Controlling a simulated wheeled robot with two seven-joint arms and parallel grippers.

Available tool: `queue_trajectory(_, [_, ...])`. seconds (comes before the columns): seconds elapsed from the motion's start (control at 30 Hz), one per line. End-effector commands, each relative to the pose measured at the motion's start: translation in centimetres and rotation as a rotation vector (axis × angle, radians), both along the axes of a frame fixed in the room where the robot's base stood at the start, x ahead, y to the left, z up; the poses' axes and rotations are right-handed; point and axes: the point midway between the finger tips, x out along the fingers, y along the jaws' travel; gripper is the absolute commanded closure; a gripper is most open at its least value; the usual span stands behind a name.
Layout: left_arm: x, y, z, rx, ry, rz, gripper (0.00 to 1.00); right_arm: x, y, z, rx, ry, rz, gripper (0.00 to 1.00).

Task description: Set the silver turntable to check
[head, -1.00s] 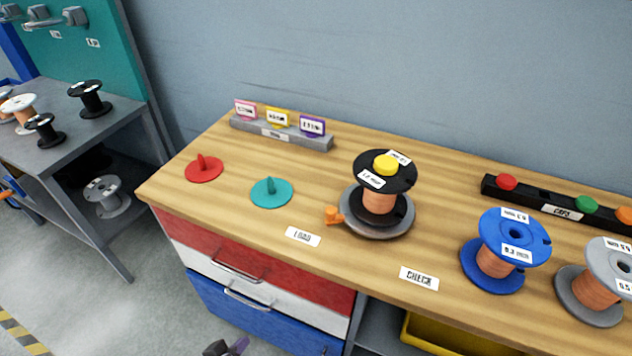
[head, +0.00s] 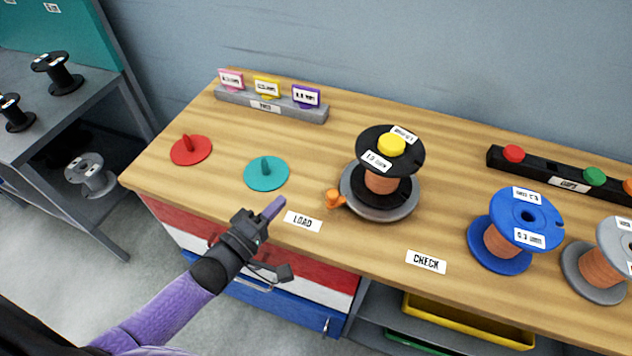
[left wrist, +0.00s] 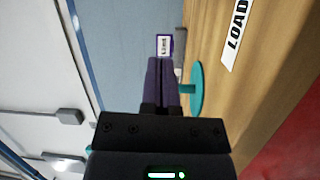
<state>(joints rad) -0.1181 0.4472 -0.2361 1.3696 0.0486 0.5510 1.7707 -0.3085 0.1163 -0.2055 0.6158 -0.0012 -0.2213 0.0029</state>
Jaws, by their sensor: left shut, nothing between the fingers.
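The silver turntable (head: 393,211) stands on the wooden bench with a black spool (head: 390,147) of copper wire on it, topped by a yellow cap (head: 391,145). Its orange knob (head: 334,198) sticks out at the left, just right of and above the LOAD label (head: 303,221). The CHECK label (head: 426,262) lies further right along the front edge. My left gripper (head: 273,209) is shut and empty, near the bench's front edge, left of the LOAD label. The left wrist view shows its purple fingers (left wrist: 161,82) together, with the LOAD label (left wrist: 236,30) beside them. My right gripper is not in view.
A teal peg disc (head: 266,174) and a red one (head: 191,151) sit at the left of the bench. A blue spool (head: 513,230) and a grey spool (head: 600,265) stand at the right. A grey card rack (head: 270,103) and black cap rack (head: 560,180) are behind.

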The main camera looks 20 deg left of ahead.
Motion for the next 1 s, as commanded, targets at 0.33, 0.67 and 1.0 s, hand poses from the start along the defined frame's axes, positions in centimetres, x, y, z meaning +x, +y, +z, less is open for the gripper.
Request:
queue_trajectory(0.33, [6.5,-2.2,0.0,0.001,-0.002,0.001,1.0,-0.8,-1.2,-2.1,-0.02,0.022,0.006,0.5])
queue_trajectory(0.67, [7.3,-5.5,0.0,-0.001,0.003,0.0,1.0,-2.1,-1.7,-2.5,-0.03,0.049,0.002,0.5])
queue_trajectory(1.0, [6.6,-6.2,-0.2,0.003,0.001,0.0,1.0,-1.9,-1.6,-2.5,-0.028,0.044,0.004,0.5])
